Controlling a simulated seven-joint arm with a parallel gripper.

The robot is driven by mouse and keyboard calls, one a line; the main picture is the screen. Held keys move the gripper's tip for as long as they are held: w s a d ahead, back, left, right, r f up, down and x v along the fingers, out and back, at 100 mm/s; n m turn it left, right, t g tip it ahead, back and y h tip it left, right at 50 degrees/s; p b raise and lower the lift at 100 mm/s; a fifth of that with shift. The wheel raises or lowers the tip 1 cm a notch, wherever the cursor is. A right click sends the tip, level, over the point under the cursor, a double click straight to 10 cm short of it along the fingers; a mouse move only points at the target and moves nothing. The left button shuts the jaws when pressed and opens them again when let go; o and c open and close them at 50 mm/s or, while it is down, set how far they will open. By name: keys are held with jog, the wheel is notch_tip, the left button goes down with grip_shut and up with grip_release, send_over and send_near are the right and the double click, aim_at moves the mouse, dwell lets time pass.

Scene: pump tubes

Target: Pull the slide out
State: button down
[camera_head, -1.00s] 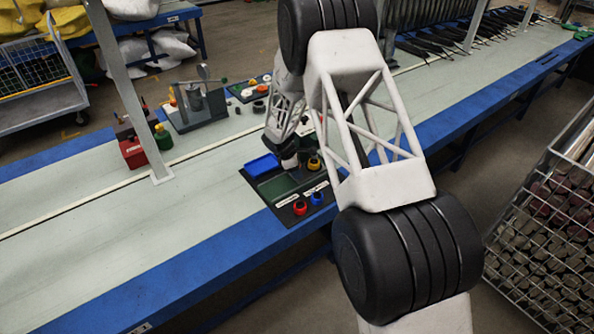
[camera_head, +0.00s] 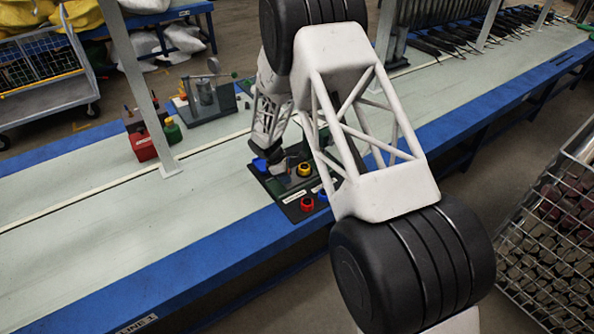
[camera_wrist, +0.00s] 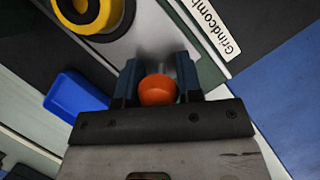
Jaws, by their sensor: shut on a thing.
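In the wrist view, an orange round knob (camera_wrist: 157,90) sits between the two dark blue fingers of my gripper (camera_wrist: 158,70), which is shut on it. A grey metal surface, blurred, lies just beyond the knob; I cannot tell how far the slide is drawn out. In the head view, my gripper (camera_head: 271,160) is low over the left back part of the dark board (camera_head: 270,190). The knob is hidden there.
A yellow ring-shaped knob (camera_wrist: 92,12) is near my fingers; it also shows in the head view (camera_head: 304,169). A blue tray (camera_wrist: 77,97) lies to the left. A red knob (camera_head: 307,203) stands at the board's front.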

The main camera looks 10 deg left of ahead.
jog(key=shift+s+a, duration=1.6)
jog(key=shift+a, duration=0.05)
jog(key=c, duration=0.9)
grip_release()
jog(key=shift+r, duration=0.1)
jog(key=v, duration=0.7)
jog(key=shift+r, duration=0.3)
jog(key=shift+a, duration=0.15)
